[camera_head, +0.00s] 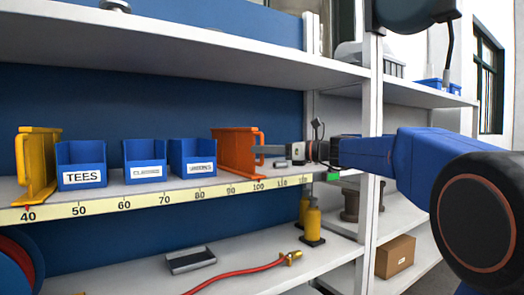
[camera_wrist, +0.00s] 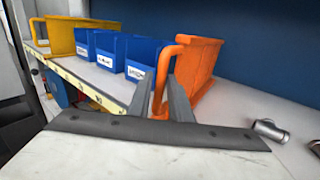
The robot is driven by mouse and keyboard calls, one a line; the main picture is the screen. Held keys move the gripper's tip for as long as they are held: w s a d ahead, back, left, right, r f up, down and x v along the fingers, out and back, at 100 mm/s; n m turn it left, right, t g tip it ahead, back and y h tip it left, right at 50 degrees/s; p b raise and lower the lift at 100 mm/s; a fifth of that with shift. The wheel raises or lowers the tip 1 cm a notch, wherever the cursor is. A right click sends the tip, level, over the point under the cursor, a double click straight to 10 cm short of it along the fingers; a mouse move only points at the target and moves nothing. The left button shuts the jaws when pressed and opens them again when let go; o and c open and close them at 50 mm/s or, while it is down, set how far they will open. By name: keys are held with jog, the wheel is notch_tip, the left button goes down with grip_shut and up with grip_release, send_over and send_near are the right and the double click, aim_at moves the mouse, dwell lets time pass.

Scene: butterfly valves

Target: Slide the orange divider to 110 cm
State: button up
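The orange divider (camera_head: 232,150) stands upright on the shelf, with its foot close to the 100 mark of the scale (camera_head: 165,198). Its handle faces right and also shows in the wrist view, where the divider (camera_wrist: 200,72) is at centre right. My gripper (camera_head: 262,150) reaches in from the right at handle height. In the wrist view the fingers of my gripper (camera_wrist: 161,85) lie on either side of the upright handle bar. I cannot tell whether they press on it. The 110 mark is just right of the divider.
Blue bins (camera_head: 192,157) stand in a row left of the divider, with a yellow divider (camera_head: 38,160) at the far left near 40. Small metal fittings (camera_wrist: 270,130) lie on the shelf to the right. An upper shelf (camera_head: 190,40) runs above.

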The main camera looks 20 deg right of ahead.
jog(key=shift+w+a, duration=0.15)
grip_shut()
jog(key=w+d, duration=0.3)
jog(key=d, duration=0.6)
jog(key=shift+d, duration=0.3)
grip_release()
jog(key=v, duration=1.7)
jog(key=shift+s, duration=0.2)
